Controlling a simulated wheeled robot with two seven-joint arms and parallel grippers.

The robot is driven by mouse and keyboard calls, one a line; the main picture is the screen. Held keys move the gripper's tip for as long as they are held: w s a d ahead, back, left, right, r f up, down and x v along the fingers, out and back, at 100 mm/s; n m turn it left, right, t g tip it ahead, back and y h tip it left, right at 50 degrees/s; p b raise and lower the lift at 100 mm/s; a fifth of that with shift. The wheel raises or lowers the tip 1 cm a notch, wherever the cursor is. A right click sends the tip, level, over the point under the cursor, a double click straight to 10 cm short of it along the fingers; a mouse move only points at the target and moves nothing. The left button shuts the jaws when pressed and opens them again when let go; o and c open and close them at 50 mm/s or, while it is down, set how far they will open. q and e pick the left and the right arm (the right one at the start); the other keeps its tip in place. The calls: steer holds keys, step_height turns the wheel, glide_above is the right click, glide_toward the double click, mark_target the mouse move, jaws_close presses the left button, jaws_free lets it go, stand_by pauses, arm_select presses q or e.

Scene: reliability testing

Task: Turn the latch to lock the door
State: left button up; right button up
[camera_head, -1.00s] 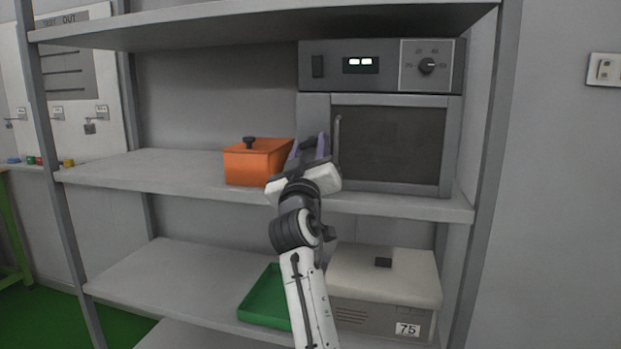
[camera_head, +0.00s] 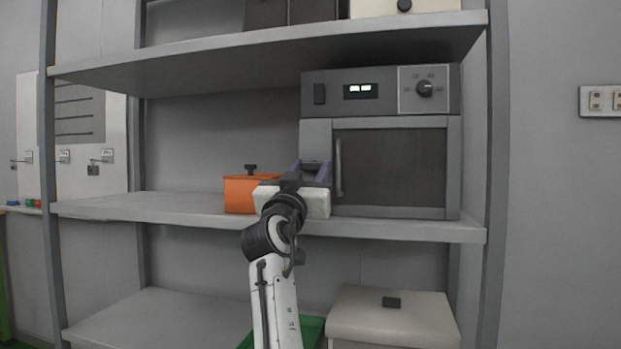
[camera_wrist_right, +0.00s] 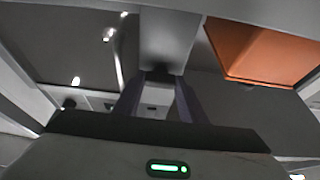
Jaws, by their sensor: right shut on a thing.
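The oven-like appliance (camera_head: 310,133) stands on the middle shelf. Its dark-windowed door (camera_head: 390,168) looks closed, with a vertical handle (camera_head: 339,165) at the door's left side. My right gripper (camera_head: 314,172) is at the grey frame left of that handle. Its two purple-grey fingers are shut on a small dark piece, which seems to be the latch (camera_head: 315,164). The latch is mostly hidden by the gripper, so its angle is hard to tell. In the right wrist view the fingers reach toward the dark latch (camera_wrist_right: 160,75). My left gripper is not in view.
An orange box (camera_head: 239,196) with a dark knob sits close to the left of my right gripper. A control panel with a dial (camera_head: 424,88) is above the door. A pale lidded box (camera_head: 392,318) and a green tray (camera_head: 312,328) are below. The middle shelf's left part is clear.

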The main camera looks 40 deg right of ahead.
stand_by(0.3)
steer(key=o, duration=1.1)
steer(key=shift+c, duration=0.2)
